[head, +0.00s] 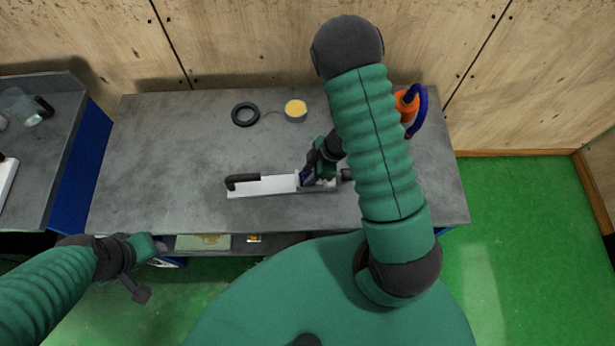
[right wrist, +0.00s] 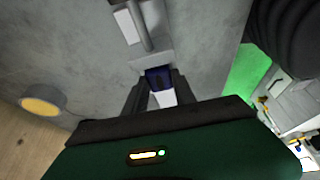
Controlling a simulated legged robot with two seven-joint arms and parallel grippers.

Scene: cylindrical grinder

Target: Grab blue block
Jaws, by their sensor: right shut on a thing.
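The blue block (right wrist: 158,78) is a small dark blue piece between the two dark fingers of my right gripper (right wrist: 158,90) in the right wrist view. The fingers are shut on it. In the head view my right gripper (head: 311,178) reaches down to a long pale fixture (head: 265,187) on the grey table, and the block (head: 303,178) shows as a dark blue patch at the fingers. I cannot tell whether the block touches the fixture. My left gripper (head: 138,284) hangs at the lower left, off the table's front edge; its finger opening is unclear.
The fixture has a black handle (head: 242,179) at its left end. An orange and blue object (head: 410,105) stands at the back right. The table's left part is clear.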

